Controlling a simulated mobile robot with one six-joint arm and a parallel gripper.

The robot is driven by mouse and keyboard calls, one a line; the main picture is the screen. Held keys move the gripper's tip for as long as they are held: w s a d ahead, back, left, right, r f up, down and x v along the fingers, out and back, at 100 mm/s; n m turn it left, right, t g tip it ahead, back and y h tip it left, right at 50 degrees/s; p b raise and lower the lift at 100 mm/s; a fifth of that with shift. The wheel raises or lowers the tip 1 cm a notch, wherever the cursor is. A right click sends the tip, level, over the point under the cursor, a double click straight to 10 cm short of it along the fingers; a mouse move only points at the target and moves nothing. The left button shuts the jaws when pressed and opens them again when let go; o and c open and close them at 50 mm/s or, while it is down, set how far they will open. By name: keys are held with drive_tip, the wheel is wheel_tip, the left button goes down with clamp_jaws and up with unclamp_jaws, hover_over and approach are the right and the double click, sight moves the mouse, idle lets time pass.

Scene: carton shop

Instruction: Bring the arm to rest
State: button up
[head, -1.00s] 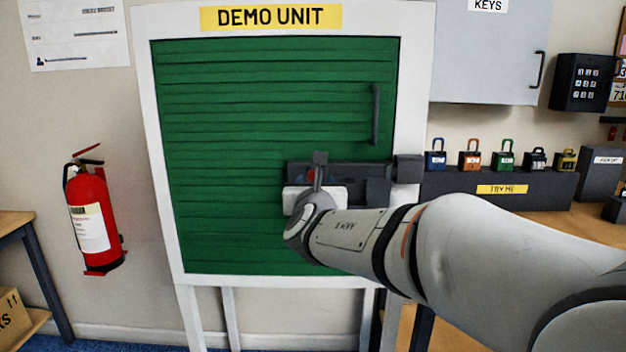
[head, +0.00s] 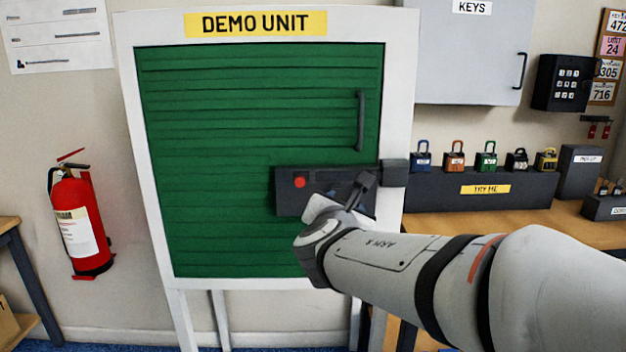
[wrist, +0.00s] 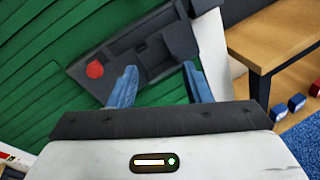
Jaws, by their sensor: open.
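My gripper (head: 362,187) is in front of the lower right part of the green door in the head view, partly hidden by my wrist. In the wrist view its two bluish fingers (wrist: 160,86) stand apart with nothing between them. Beyond them is a dark lock case (wrist: 130,60) with a red round button (wrist: 95,70) and a recess. In the head view the lock case (head: 288,200) sits on the door, its red button (head: 299,182) in plain sight and its lower right part covered by my gripper. I cannot tell the gap between fingers and case.
The green slatted door (head: 230,130) is closed in its white frame (head: 400,100). A wooden bench (head: 540,226) with a padlock display (head: 480,190) stands at the right. A fire extinguisher (head: 80,225) hangs at the left. Blue and red blocks (wrist: 278,113) lie on the floor.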

drive_tip(key=s+d+f+m+g+h+p, duration=0.3)
drive_tip(key=s+d+m+g+p, duration=0.45)
drive_tip(key=s+d+m, duration=0.55)
drive_tip(key=s+a+f+m+g+y+p, duration=0.1)
drive_tip(key=s+a+m+g+y+p, duration=0.2)
drive_tip(key=s+m+g+y+p, duration=0.3)
drive_tip(key=s+m+p, duration=0.1)
drive_tip(key=s+m, duration=0.4)
drive_tip(key=m, duration=0.5)
drive_tip(key=shift+a+f+m, duration=0.15)
drive_tip(key=shift+f+m, duration=0.05)
drive_tip(key=shift+m, duration=0.1)
